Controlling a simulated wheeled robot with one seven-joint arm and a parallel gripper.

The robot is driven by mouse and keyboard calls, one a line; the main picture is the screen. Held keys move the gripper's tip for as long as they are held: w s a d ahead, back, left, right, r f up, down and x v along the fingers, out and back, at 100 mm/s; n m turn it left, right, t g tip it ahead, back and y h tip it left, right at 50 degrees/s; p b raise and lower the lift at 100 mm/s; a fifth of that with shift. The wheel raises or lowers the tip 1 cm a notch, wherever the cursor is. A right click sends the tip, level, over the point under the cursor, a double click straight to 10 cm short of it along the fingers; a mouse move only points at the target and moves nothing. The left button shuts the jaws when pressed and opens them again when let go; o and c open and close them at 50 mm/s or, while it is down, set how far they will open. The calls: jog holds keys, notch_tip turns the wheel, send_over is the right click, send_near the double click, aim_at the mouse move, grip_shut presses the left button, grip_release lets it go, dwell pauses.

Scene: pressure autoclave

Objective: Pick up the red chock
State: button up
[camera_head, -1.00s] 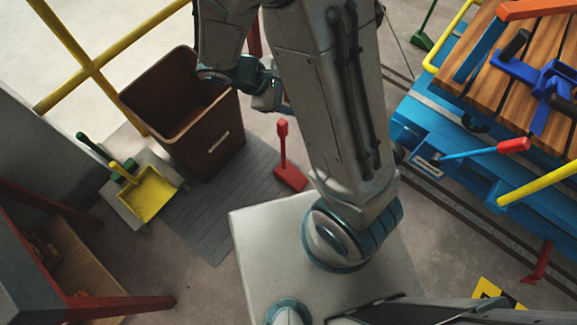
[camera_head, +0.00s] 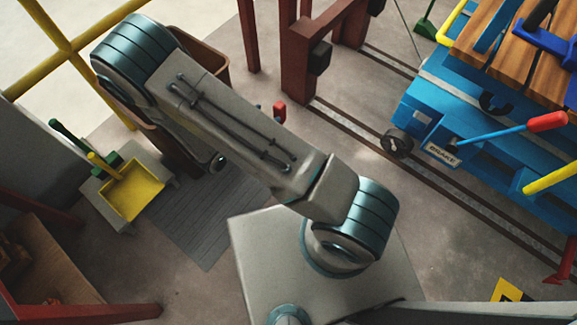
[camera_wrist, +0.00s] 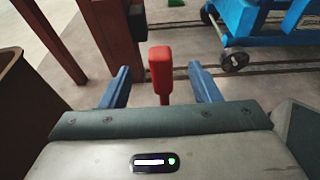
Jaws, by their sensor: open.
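The red chock (camera_wrist: 161,68) stands on the floor with its upright handle toward me. In the wrist view the handle shows between the two blue fingers of my gripper (camera_wrist: 160,75), with a gap on each side. My gripper is open and holds nothing. The chock's lower part is hidden behind the gripper body. In the head view only the top of the chock's handle (camera_head: 280,111) shows past my arm, which hides the rest and most of the gripper.
A brown bin (camera_head: 207,58) stands to the left, partly behind my arm. A dark red post frame (camera_head: 298,75) rises beyond the chock. A blue cart (camera_head: 425,120) stands on rails at the right. Another red piece (camera_head: 561,265) lies near the right edge. A yellow dustpan (camera_head: 133,190) is at left.

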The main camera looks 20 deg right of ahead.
aim_at(283, 104)
jog(key=b+x, duration=0.1)
jog(key=x, duration=0.3)
jog(key=shift+w+d+f, duration=0.15)
jog(key=shift+d+f, duration=0.05)
jog(key=shift+d, duration=0.1)
jog(key=w+d+f+b, duration=0.2)
jog(key=d, duration=0.1)
jog(key=shift+w+d+f, duration=0.2)
jog(key=shift+w+f, duration=0.15)
jog(key=shift+w+d, duration=0.1)
jog(key=shift+d, duration=0.05)
grip_shut()
jog(key=shift+r, duration=0.1)
dwell(0.7)
